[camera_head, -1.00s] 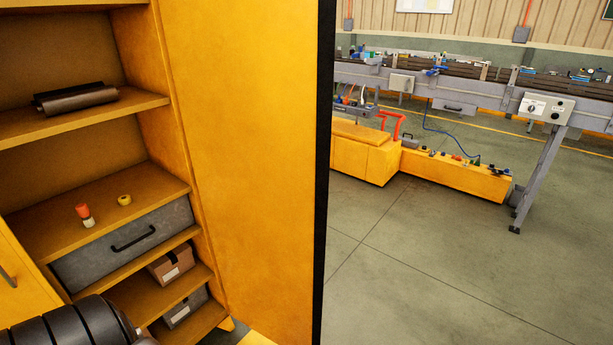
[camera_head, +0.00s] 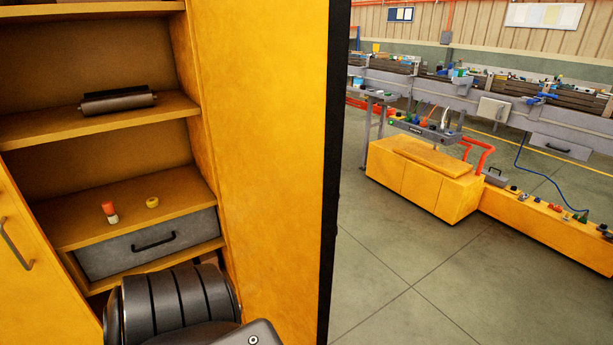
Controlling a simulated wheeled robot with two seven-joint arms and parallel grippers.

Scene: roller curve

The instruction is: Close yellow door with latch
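A yellow cabinet stands open at the left. Its right yellow door (camera_head: 265,130) is swung wide open, with its inner face toward me and a black edge (camera_head: 335,150) on its right side. Part of the left yellow door (camera_head: 40,270) shows at the left edge, with a dark handle (camera_head: 15,245). No latch can be made out. A dark, ribbed part of my arm is at the bottom, in front of the lower shelves. My grippers are not in view.
Cabinet shelves hold a dark roller (camera_head: 118,101), a red-and-white bottle (camera_head: 110,212), a yellow ring (camera_head: 152,202) and a grey drawer (camera_head: 150,242). At the right are a yellow bench (camera_head: 425,175) and a conveyor (camera_head: 470,100). Grey floor (camera_head: 400,290) between is clear.

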